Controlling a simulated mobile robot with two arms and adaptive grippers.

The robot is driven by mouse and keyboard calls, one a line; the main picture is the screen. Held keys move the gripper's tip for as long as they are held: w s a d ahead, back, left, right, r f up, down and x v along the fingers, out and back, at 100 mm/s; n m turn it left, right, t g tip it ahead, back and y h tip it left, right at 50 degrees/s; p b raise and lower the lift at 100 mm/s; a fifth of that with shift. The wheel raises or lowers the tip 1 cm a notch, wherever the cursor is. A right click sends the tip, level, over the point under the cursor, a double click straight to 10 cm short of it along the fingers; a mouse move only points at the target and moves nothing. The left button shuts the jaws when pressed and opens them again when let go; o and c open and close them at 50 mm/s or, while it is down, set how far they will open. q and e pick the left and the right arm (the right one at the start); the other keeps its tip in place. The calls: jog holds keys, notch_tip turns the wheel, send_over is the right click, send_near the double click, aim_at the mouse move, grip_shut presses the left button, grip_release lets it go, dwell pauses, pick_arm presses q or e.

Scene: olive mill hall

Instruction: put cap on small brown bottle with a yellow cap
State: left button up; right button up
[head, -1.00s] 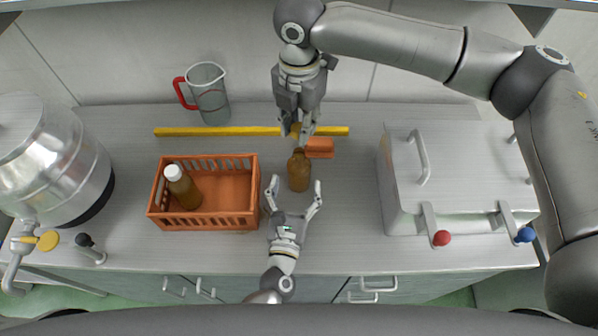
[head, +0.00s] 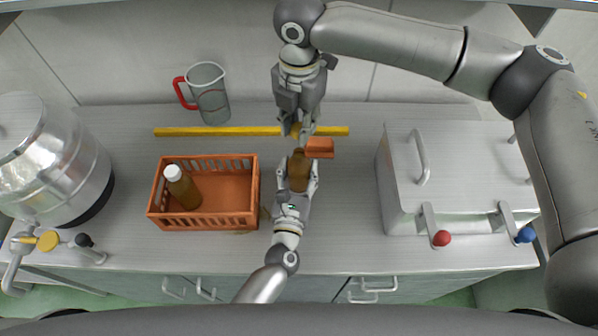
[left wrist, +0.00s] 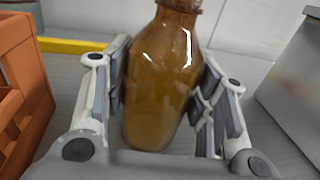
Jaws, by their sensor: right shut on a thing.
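The small brown bottle (head: 298,172) stands uncapped on the steel counter; it fills the middle of the left wrist view (left wrist: 162,80), its top cut off there. My left gripper (head: 298,178) has its fingers on both sides of the bottle, with pads at or very near the glass; firm contact cannot be made out. My right gripper (head: 297,133) points down just behind and above the bottle, shut on a small yellow thing, apparently the yellow cap (head: 295,129), mostly hidden by the fingers and apart from the bottle's mouth.
An orange crate (head: 205,222) at left holds a brown bottle with a white cap (head: 181,187). An orange block (head: 320,147) lies close right of the bottle. Behind are a yellow strip (head: 220,131) and a red-handled jug (head: 208,95). A steel box (head: 460,170) stands right, a steel vessel (head: 50,160) left.

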aim_at(299, 153)
pick_arm(q)
jog(key=c, duration=0.8)
pick_arm(e)
jog(key=shift+f, duration=0.1)
pick_arm(q)
jog(key=shift+o, duration=0.2)
pick_arm(e)
jog(key=shift+f, duration=2.4)
jog(key=shift+f, duration=0.1)
jog(key=shift+f, duration=0.8)
jog(key=shift+f, duration=0.55)
